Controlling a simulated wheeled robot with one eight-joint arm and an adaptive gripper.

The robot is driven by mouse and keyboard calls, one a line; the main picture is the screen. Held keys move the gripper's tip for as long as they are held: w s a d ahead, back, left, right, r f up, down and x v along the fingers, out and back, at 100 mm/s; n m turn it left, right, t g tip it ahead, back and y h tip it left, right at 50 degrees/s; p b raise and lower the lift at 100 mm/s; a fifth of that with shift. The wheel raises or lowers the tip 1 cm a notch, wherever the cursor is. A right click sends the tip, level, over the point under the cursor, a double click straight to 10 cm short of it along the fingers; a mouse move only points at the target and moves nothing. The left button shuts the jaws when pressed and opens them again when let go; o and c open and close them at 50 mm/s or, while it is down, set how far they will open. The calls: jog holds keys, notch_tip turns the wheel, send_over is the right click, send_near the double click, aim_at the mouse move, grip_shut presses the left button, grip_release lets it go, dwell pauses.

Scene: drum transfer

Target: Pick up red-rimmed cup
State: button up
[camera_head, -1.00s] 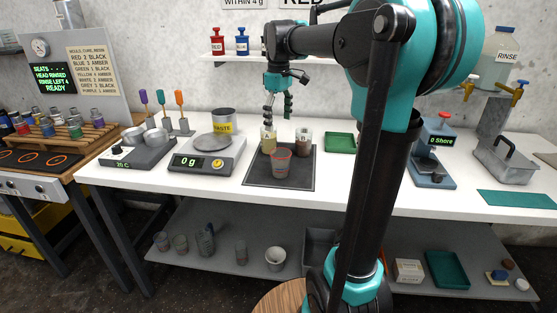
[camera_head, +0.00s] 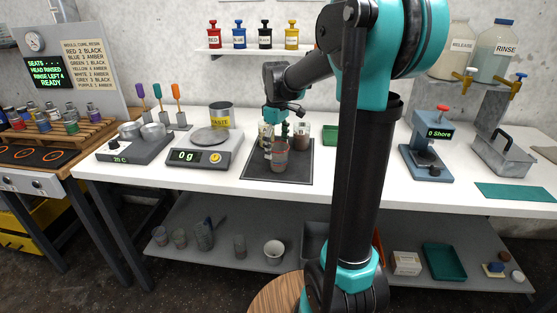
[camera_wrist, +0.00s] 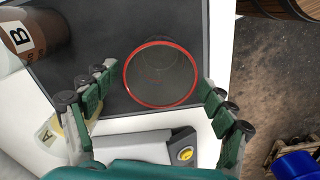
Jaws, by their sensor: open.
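The red-rimmed cup (camera_wrist: 160,76) is clear and stands upright on the dark mat (camera_wrist: 112,22). In the wrist view I look down into it, and it looks empty. In the head view the cup (camera_head: 279,160) is near the front of the mat. My gripper (camera_wrist: 152,100) is open, with one green finger at the left of the cup and the other at its right. The fingers look apart from the rim, and nothing is held. In the head view my gripper (camera_head: 283,138) is just above and behind the cup, partly hiding what stands there.
A container labelled B (camera_wrist: 32,38) and one labelled A (camera_wrist: 50,132) stand close to my fingers. The scale (camera_head: 202,155) reading 0 g is left of the mat. White table is clear in front.

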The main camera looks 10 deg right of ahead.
jog(key=f, duration=0.4)
jog(key=shift+s+d+f, duration=0.15)
jog(key=shift+d, duration=0.1)
jog(key=c, duration=1)
